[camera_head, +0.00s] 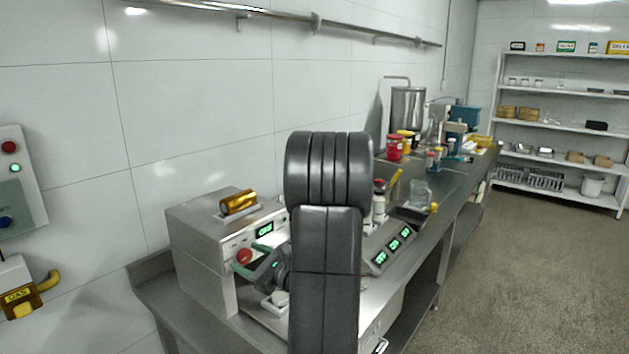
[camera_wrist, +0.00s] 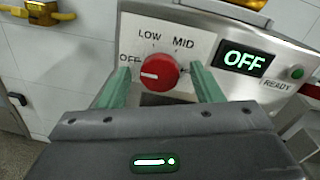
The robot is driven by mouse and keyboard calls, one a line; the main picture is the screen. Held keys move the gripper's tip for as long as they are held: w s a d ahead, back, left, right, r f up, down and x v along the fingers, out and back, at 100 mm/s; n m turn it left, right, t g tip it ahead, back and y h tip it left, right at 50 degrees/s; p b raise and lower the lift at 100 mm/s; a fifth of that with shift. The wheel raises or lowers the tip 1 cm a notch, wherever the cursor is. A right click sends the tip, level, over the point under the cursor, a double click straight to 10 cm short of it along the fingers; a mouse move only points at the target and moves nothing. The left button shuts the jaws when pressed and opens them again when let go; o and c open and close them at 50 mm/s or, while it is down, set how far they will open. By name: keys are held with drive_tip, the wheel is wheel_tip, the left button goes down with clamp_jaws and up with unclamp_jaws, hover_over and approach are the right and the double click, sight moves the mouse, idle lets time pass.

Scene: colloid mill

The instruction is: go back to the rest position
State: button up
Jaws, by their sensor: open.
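My gripper (camera_wrist: 158,71) is open, with its two green fingers on either side of the red knob (camera_wrist: 158,72) in the wrist view. Whether the fingers touch the knob cannot be told. The knob's white mark points left toward the OFF label. The display (camera_wrist: 245,60) beside it reads OFF in green, with a green READY light to its right. In the head view my gripper (camera_head: 257,267) is at the front of the grey metal machine (camera_head: 205,245), close to the red knob (camera_head: 244,256). My own dark arm hides part of the bench behind it.
A golden cylinder (camera_head: 239,202) lies on top of the machine. A scale-like unit with green displays (camera_head: 392,249) and a glass beaker (camera_head: 419,193) stand farther along the steel bench. A yellow gas valve (camera_head: 22,300) is on the left wall. The floor at right is clear.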

drive_tip(key=shift+d+r+m+p, duration=0.15)
drive_tip(key=shift+m+p, duration=0.65)
drive_tip(key=shift+p, duration=0.4)
drive_tip(key=b+v, duration=0.3)
drive_tip(key=v, duration=0.9)
